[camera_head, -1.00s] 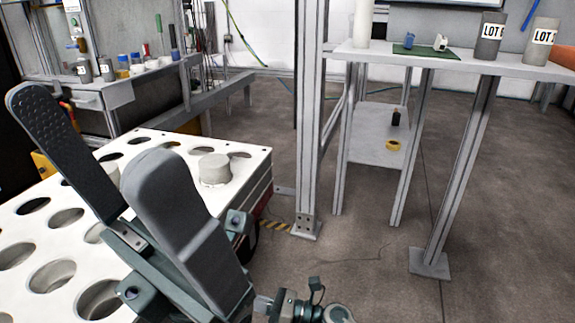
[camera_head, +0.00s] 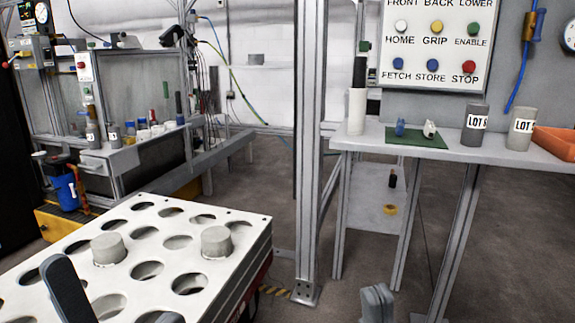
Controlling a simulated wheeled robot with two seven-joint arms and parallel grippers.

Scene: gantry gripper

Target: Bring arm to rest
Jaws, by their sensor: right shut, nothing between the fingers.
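My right gripper (camera_head: 377,303) shows at the bottom edge, right of centre. Its fingers are together, with nothing between them, over the floor in the picture. A dark finger, which looks like part of my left gripper (camera_head: 68,291), stands at the lower left in front of the white perforated rack (camera_head: 232,219). Only that one finger shows, so its opening cannot be told. Two grey cylinders sit in the rack's holes, a left one (camera_head: 108,249) and a right one (camera_head: 216,242). Both arms are mostly out of view below.
A metal post (camera_head: 310,150) stands between the rack and a grey table (camera_head: 470,150). The table bears two LOT-labelled cylinders (camera_head: 474,125), a green mat (camera_head: 400,140) and an orange bin (camera_head: 556,141). A button panel (camera_head: 437,50) stands behind.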

